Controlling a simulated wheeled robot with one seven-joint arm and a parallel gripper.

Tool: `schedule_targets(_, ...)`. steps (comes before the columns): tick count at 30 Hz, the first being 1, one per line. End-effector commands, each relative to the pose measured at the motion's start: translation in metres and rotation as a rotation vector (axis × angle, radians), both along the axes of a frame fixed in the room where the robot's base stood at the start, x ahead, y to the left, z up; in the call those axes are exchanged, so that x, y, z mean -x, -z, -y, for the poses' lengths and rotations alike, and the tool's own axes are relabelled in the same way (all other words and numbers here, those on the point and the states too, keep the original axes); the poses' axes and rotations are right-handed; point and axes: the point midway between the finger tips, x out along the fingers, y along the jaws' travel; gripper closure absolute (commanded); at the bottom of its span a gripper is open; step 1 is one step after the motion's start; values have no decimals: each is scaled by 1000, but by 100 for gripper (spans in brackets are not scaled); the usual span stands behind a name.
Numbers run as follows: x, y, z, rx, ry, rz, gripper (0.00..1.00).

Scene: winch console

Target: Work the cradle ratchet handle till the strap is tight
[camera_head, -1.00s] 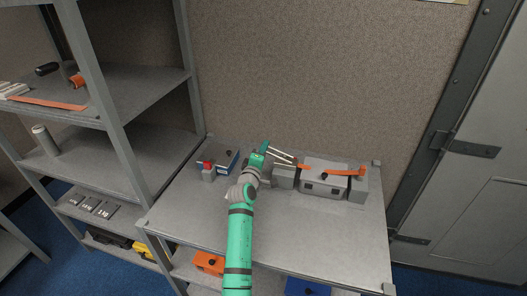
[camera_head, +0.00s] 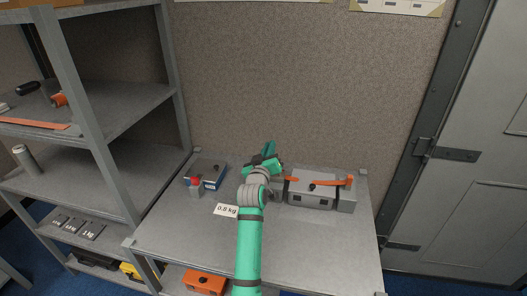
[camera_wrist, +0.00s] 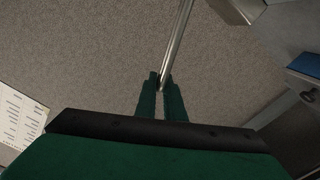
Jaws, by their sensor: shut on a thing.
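The grey cradle (camera_head: 315,201) stands at the back right of the bench, with an orange strap (camera_head: 327,182) across its top. My gripper (camera_head: 268,150) is raised at the left end of the cradle. In the wrist view its green fingers (camera_wrist: 161,86) are shut on the metal bar of the ratchet handle (camera_wrist: 179,38), which runs upward from between the fingertips. In the head view the handle and most of the ratchet are hidden behind my gripper and wrist. I cannot tell how tight the strap is.
A blue-grey box (camera_head: 207,172) and a grey item with a red top (camera_head: 196,187) stand left of my arm. Grey shelving (camera_head: 124,100) is at the left. The right front of the bench (camera_head: 325,245) is clear.

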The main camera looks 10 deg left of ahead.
Motion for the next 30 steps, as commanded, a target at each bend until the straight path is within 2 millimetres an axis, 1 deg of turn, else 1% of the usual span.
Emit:
schedule_targets(1, 0, -1, 7, -23, 6, 0, 100)
schedule_targets(9, 1, -3, 16, -124, 3, 5, 100)
schedule_targets(26, 1, -3, 20, -151, 4, 5, 100)
schedule_targets(27, 1, -3, 20, -151, 4, 5, 84)
schedule_targets(28, 1, -3, 19, -151, 4, 5, 77)
schedule_targets(29, 1, -3, 19, -151, 3, 6, 74)
schedule_targets(30, 1, -3, 19, -151, 3, 6, 74)
